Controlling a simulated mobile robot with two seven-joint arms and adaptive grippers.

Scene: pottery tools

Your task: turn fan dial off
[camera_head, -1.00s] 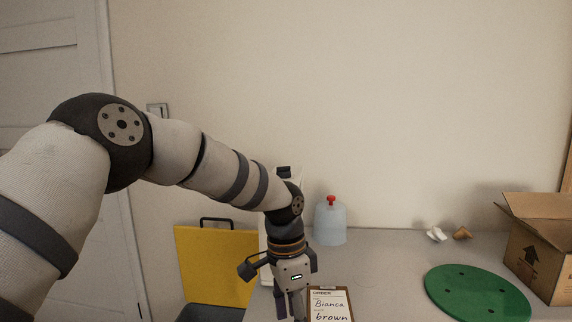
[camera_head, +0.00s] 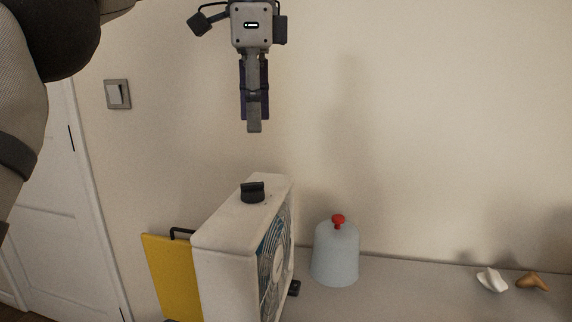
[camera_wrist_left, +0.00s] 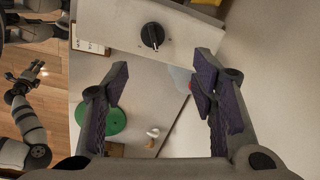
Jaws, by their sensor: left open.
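The white box fan (camera_head: 222,232) stands upright on the table. Its black dial (camera_head: 252,191) sits on the top face, with a raised grip bar. My left gripper (camera_head: 254,127) hangs above the dial, pointing down, with a clear gap between. In the left wrist view its fingers (camera_wrist_left: 160,80) are spread apart and empty. There the dial (camera_wrist_left: 152,36) shows beyond the fingertips, with a pale mark on its bar. What looks like my right gripper (camera_wrist_left: 34,73) shows small at the left of the wrist view; its jaws are unclear.
A white piece (camera_head: 491,280) and a brown piece (camera_head: 533,282) lie farther right. A yellow panel (camera_head: 172,278) is left of the fan. A green disc (camera_wrist_left: 116,117) lies on the table.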

